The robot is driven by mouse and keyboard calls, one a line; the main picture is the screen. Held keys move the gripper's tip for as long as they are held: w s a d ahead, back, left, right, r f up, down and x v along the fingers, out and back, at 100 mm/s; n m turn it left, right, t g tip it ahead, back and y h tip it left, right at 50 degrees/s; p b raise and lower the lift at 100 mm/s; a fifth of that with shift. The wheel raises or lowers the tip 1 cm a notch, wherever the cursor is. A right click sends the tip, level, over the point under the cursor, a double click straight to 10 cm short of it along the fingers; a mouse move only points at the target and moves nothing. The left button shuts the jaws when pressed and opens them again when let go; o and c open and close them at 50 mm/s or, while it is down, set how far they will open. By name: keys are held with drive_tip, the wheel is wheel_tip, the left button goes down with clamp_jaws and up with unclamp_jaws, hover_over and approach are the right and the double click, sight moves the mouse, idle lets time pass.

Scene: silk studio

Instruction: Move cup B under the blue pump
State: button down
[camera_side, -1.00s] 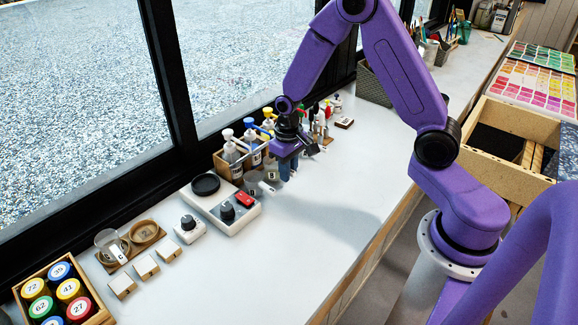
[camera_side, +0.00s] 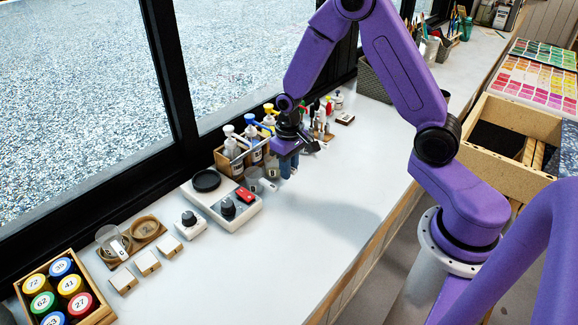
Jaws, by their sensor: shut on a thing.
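Cup B (camera_side: 254,174) is a small clear cup in front of the pump rack; its pale tag (camera_side: 268,185) points toward my gripper, and its letter is too small to read. My gripper (camera_side: 288,172) is low over the counter to the right of the cup, shut on it, though the contact is hard to make out. The blue pump (camera_side: 250,119) stands in the wooden rack behind the cup, between a white pump (camera_side: 229,131) and a yellow pump (camera_side: 268,107). Whether the cup is directly under the blue spout cannot be told.
A scale (camera_side: 221,202) with a black pan and a knobbed box (camera_side: 190,225) stand to the left. Farther left are a wooden holder (camera_side: 148,232) with another clear cup (camera_side: 110,239) and several wooden blocks. Small bottles (camera_side: 318,118) stand behind my gripper. The front counter is clear.

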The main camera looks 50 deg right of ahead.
drive_tip(key=shift+f, duration=0.25)
drive_tip(key=c, duration=0.9)
unclamp_jaws()
wheel_tip(320, 180, up, 18)
drive_tip(key=shift+f, duration=0.25)
drive_tip(key=s+a+n, duration=0.6)
drive_tip(key=s+a, duration=0.1)
drive_tip(key=s, duration=0.5)
drive_tip(key=s+n, duration=0.2)
drive_tip(key=s, duration=0.3)
drive_tip(key=s+n, duration=0.2)
drive_tip(key=s, duration=0.3)
drive_tip(key=s+f+n, duration=0.1)
drive_tip(key=s+n, duration=0.1)
drive_tip(key=s, duration=0.3)
drive_tip(key=shift+s+d+n, duration=0.2)
drive_tip(key=shift+d+n, duration=0.1)
drive_tip(key=shift+d, duration=0.05)
